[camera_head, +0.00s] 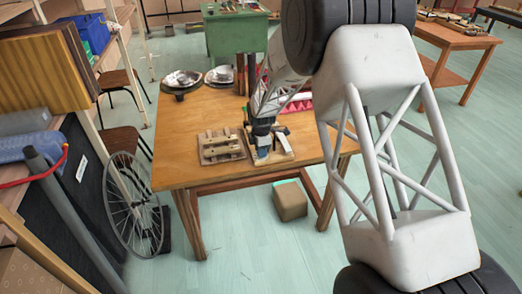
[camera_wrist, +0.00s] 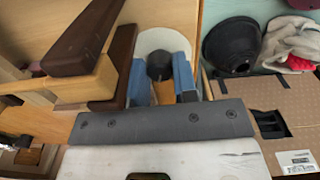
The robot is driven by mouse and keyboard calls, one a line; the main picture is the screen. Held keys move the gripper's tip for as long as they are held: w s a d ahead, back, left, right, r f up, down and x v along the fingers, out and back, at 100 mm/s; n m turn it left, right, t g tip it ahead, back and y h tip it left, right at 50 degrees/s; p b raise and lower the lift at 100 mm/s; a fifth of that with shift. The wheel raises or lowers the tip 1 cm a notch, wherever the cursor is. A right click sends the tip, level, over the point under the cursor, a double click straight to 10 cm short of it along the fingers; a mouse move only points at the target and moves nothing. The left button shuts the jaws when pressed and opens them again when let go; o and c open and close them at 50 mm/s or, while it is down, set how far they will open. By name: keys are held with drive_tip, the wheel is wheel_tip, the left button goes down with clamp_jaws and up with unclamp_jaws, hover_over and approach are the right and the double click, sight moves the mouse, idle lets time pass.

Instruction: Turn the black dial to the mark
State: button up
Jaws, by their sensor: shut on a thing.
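The black dial (camera_wrist: 160,66) sits on a pale round plate (camera_wrist: 163,40) in the wrist view. My gripper (camera_wrist: 161,84) has its two blue fingers on either side of the dial and is shut on it. In the head view my gripper (camera_head: 262,149) points down over a small wooden board (camera_head: 284,156) on the table, and it hides the dial there. I cannot make out the mark in either view.
A board with wooden bars (camera_head: 222,147) lies just left of my gripper on the wooden table (camera_head: 177,140). Metal bowls (camera_head: 181,80) stand at the table's back left. In the wrist view a dark brown bar (camera_wrist: 85,38) rises close to the left finger.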

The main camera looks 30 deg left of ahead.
idle(0.3)
drive_tip(key=o, duration=0.9)
drive_tip(key=shift+o, duration=0.2)
drive_tip(key=shift+r, duration=0.1)
drive_tip(key=shift+r, duration=3.8)
